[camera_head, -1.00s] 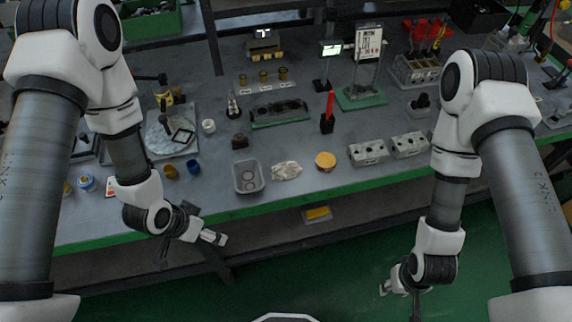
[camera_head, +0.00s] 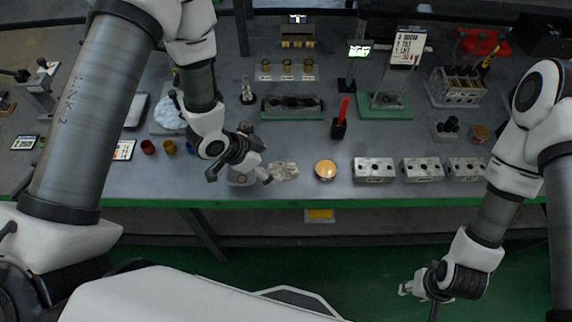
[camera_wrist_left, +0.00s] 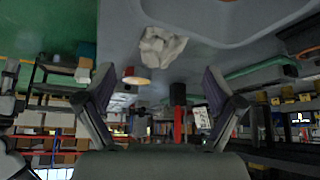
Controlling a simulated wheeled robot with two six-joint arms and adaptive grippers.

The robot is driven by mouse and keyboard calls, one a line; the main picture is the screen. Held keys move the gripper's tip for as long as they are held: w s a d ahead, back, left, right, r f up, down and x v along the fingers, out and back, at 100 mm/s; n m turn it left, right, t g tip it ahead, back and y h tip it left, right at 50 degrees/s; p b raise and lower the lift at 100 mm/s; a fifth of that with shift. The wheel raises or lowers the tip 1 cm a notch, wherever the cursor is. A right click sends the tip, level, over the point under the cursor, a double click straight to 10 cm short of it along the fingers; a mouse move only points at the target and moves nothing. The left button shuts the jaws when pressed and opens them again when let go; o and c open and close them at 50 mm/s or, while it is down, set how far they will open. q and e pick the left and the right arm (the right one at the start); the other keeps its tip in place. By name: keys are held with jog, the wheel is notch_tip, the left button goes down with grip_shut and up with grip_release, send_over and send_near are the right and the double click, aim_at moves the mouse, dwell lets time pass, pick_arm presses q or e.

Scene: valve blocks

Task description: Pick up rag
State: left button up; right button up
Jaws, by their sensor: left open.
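The rag (camera_head: 284,171) is a crumpled off-white cloth lying on the grey bench near its front edge. In the left wrist view the rag (camera_wrist_left: 162,47) shows above centre, beyond the spread fingers. My left gripper (camera_head: 240,178) is open and empty, just left of the rag and over the grey tray, apart from the cloth. Its two fingers (camera_wrist_left: 161,95) stand wide in the left wrist view. My right gripper (camera_head: 420,298) is low at the bottom right, in front of the bench and far from the rag; its finger opening is too small to tell.
The grey tray (camera_head: 240,181) is partly hidden beneath my left gripper. A round yellow-topped tin (camera_head: 325,170) stands right of the rag, then metal valve blocks (camera_head: 374,170). A red-handled tool (camera_head: 341,115) stands upright behind. The bench's green front edge (camera_head: 340,203) runs below.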

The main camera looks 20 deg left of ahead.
aim_at(278, 167)
pick_arm(q)
jog(key=p+x, duration=0.1)
jog(key=x, duration=0.4)
jog(key=shift+w+d, duration=0.3)
jog(key=shift+s+a+r, duration=0.1)
jog(key=shift+s+a, duration=0.05)
jog(key=shift+a, duration=0.05)
jog(key=shift+c, duration=0.6)
jog(key=c, duration=1)
jog(key=shift+c, duration=0.2)
